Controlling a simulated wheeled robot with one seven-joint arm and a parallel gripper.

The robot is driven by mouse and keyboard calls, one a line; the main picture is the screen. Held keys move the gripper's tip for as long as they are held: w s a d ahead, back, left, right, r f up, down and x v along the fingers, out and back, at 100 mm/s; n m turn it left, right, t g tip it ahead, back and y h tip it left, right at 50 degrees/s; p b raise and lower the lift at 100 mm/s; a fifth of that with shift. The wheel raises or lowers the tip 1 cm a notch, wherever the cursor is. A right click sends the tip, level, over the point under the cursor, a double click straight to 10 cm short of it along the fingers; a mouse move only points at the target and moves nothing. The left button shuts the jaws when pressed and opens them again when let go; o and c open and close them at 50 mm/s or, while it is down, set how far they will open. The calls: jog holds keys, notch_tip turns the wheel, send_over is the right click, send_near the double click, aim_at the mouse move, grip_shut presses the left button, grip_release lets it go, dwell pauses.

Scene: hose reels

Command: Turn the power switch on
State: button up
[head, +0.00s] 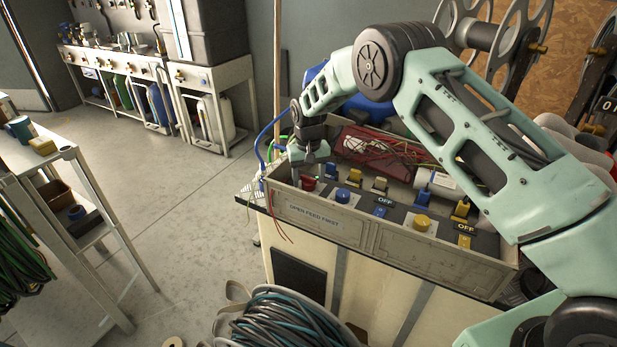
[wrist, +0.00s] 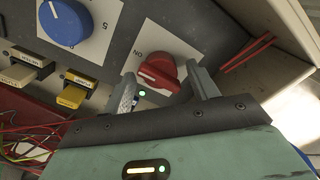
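A red rotary switch (wrist: 160,73) sits on a white plate marked "ON" on the grey panel. It also shows at the left end of the panel in the head view (head: 309,184). My gripper (wrist: 166,88) is open, with one finger on each side of the red switch. Gaps show between the fingers and the switch, so I see no firm grip. In the head view my gripper (head: 309,160) points down over the switch. A small green light (wrist: 142,93) glows beside the switch. The lower part of the switch plate is partly hidden by my gripper.
A blue knob (wrist: 63,22) sits beside the red switch, and a yellow knob (head: 422,222) is farther right. Yellow switches and "OFF" labels line the panel box (head: 320,217), marked "OPEN FEED FIRST". Red wires (wrist: 247,54) lie close to my gripper.

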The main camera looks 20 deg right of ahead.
aim_at(308, 177)
notch_tip(308, 177, up, 17)
jog(key=b, duration=0.1)
jog(key=shift+r, duration=0.2)
dwell(0.4)
jog(key=shift+s, duration=0.1)
jog(key=s+a+r+n+y+p, duration=0.1)
jog(key=s+a+r+n, duration=0.3)
jog(key=s, duration=0.8)
jog(key=s+a+r, duration=0.3)
jog(key=s+a, duration=0.4)
jog(key=s, duration=0.5)
jog(key=s+d+f+n, duration=0.1)
jog(key=s+d+n, duration=0.1)
jog(key=s, duration=0.9)
jog(key=s+d+f+n+p, duration=0.1)
jog(key=s+d, duration=0.1)
jog(key=s, duration=0.9)
jog(key=shift+d+f+n, duration=0.3)
jog(key=shift+d+n, duration=0.05)
jog(key=shift+n, duration=0.05)
